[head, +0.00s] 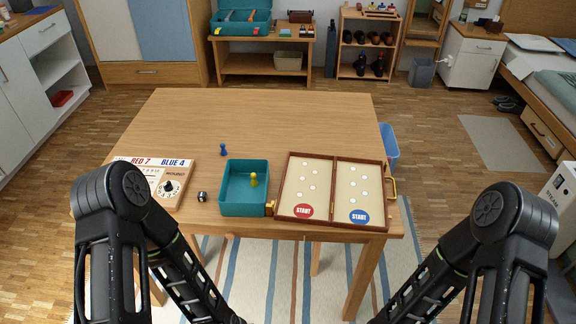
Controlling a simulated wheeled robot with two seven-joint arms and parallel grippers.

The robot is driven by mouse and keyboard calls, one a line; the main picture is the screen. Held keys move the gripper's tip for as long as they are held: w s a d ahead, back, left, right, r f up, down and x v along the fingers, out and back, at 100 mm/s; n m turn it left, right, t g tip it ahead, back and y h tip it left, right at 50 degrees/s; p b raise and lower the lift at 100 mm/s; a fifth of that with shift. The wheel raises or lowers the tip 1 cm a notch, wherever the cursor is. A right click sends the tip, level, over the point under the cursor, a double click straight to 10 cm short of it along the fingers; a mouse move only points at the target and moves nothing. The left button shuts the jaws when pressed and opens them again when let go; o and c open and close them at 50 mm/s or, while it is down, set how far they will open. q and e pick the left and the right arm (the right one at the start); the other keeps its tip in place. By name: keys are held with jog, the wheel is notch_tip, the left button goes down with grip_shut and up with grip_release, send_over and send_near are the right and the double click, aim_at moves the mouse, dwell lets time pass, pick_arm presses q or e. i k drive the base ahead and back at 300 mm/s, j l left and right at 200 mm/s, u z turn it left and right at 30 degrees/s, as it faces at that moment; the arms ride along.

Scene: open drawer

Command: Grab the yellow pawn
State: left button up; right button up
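The yellow pawn (253,180) stands inside a teal open box (231,209) near the front middle of the wooden table. Both of my arms reach down from the left and right sides at the bottom of the head view. My left and right grippers lie outside the picture, so their state is hidden. Nothing is seen touching the pawn.
A blue pawn (223,149) stands behind the box. An open game board (321,217) with START circles lies right. The table's (260,110) rear half is clear.

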aim_at(254, 182)
jog(key=i+l, duration=0.1)
jog(key=l, duration=0.25)
jog(key=i+l+u, duration=0.1)
jog(key=l, duration=0.3)
jog(key=i+l, duration=0.15)
jog(key=l, duration=0.25)
jog(key=i+l+u, duration=0.1)
jog(key=l, duration=0.25)
